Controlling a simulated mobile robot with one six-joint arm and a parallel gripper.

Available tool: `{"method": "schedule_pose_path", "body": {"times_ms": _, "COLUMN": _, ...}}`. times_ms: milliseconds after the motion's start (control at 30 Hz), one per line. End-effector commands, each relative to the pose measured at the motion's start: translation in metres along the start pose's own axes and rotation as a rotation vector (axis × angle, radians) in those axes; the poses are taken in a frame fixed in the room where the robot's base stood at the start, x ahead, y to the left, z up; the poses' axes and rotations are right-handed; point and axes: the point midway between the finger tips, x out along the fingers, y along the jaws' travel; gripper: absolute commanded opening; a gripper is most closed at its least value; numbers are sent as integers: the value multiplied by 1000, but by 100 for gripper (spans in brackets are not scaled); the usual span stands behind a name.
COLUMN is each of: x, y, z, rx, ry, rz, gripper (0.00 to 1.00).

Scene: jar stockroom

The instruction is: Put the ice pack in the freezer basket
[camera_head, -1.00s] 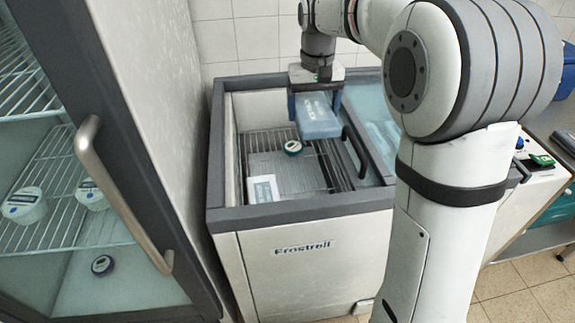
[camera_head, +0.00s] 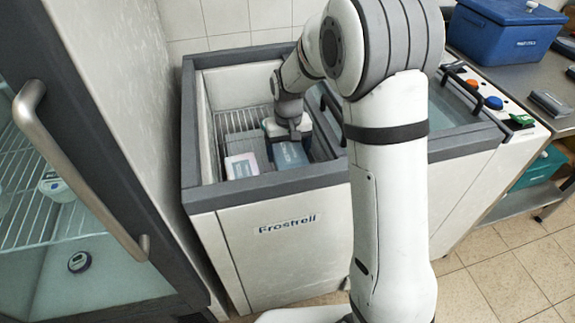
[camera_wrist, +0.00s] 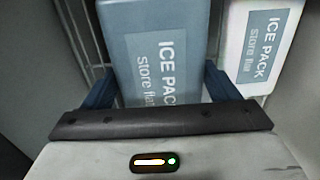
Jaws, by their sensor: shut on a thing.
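The blue ice pack (camera_wrist: 150,22), labelled "ICE PACK store flat", is between my gripper's blue fingers (camera_wrist: 160,88) in the wrist view. In the head view my gripper (camera_head: 287,140) is down inside the open freezer, shut on this ice pack (camera_head: 290,157), low in the wire basket (camera_head: 232,122). My wrist hides part of the pack. I cannot tell whether the pack touches the basket floor. A pale second ice pack (camera_wrist: 235,50) lies beside it, to the right in the wrist view; it also shows at the near left in the head view (camera_head: 242,166).
The chest freezer's dark rim (camera_head: 265,187) surrounds the opening. A glass lid (camera_head: 450,108) covers its right part. A glass-door cabinet with a metal handle (camera_head: 75,165) stands close on the left. A blue box (camera_head: 505,40) sits on the right counter.

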Motion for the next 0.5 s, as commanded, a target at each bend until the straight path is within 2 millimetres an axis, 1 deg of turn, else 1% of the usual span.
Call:
{"method": "schedule_pose_path", "body": {"times_ms": 33, "x": 5, "y": 0, "z": 0, "rx": 0, "ry": 0, "rz": 0, "gripper": 45}}
{"method": "schedule_pose_path", "body": {"times_ms": 167, "x": 12, "y": 0, "z": -1, "rx": 0, "ry": 2, "rz": 0, "gripper": 45}}
{"method": "schedule_pose_path", "body": {"times_ms": 233, "x": 18, "y": 0, "z": 0, "rx": -1, "ry": 1, "rz": 0, "gripper": 45}}
{"method": "schedule_pose_path", "body": {"times_ms": 400, "x": 44, "y": -1, "z": 0, "rx": -1, "ry": -1, "rz": 0, "gripper": 45}}
{"method": "schedule_pose_path", "body": {"times_ms": 500, "x": 51, "y": -1, "z": 0, "rx": -1, "ry": 0, "rz": 0, "gripper": 45}}
